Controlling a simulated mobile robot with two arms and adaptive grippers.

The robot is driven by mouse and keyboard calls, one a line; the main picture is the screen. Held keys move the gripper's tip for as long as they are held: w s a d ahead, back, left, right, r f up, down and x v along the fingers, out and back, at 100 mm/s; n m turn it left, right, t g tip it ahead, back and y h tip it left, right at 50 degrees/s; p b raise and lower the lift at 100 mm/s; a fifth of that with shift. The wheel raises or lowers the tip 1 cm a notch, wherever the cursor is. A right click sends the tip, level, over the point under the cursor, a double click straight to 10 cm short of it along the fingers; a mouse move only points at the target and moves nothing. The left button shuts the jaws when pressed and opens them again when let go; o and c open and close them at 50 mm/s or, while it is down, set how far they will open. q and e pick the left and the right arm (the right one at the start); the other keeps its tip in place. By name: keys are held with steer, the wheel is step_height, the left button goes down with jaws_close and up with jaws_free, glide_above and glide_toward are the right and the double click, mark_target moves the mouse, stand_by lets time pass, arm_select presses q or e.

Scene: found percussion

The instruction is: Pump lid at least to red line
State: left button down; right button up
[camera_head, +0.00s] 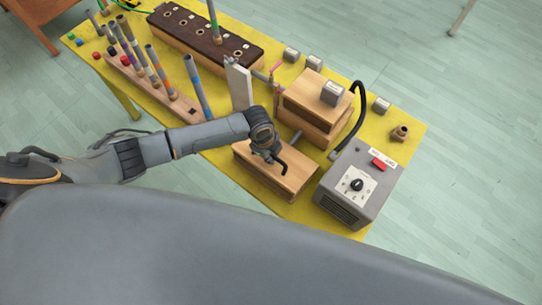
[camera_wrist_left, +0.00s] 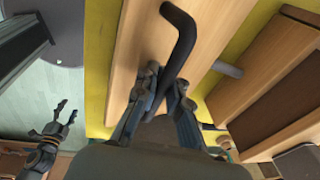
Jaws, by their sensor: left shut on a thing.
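A low wooden box (camera_head: 262,178) with a flat wooden lid stands near the front edge of the yellow table. A black bent handle (camera_head: 285,168) rises from its lid and also shows in the left wrist view (camera_wrist_left: 183,35). My left gripper (camera_head: 270,154) is over the lid, shut on the handle; its fingers (camera_wrist_left: 165,88) close around the rod in the wrist view. I cannot make out a red line. My right gripper (camera_wrist_left: 66,112) shows at the left of the wrist view, away from the box, with its fingers apart and empty.
A taller wooden box (camera_head: 308,112) stands behind, joined by a black hose to a grey blower box (camera_head: 360,185) with a dial and red switch. A pale upright board (camera_head: 239,87), a rack of pipes (camera_head: 155,90) and a dark wooden block (camera_head: 205,38) fill the left.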

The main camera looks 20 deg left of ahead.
arm_select(q)
steer(key=c, duration=1.3)
jaws_free()
steer(key=shift+s+a, duration=0.2)
steer(key=shift+s, duration=0.1)
steer(key=shift+s+r, duration=0.1)
steer(key=shift+s, duration=0.05)
steer(key=shift+w, duration=0.2)
steer(key=shift+d, duration=0.1)
steer(key=shift+r, duration=0.35)
step_height(320, 180, up, 11)
steer(key=s+a, duration=0.1)
steer(key=shift+a, duration=0.35)
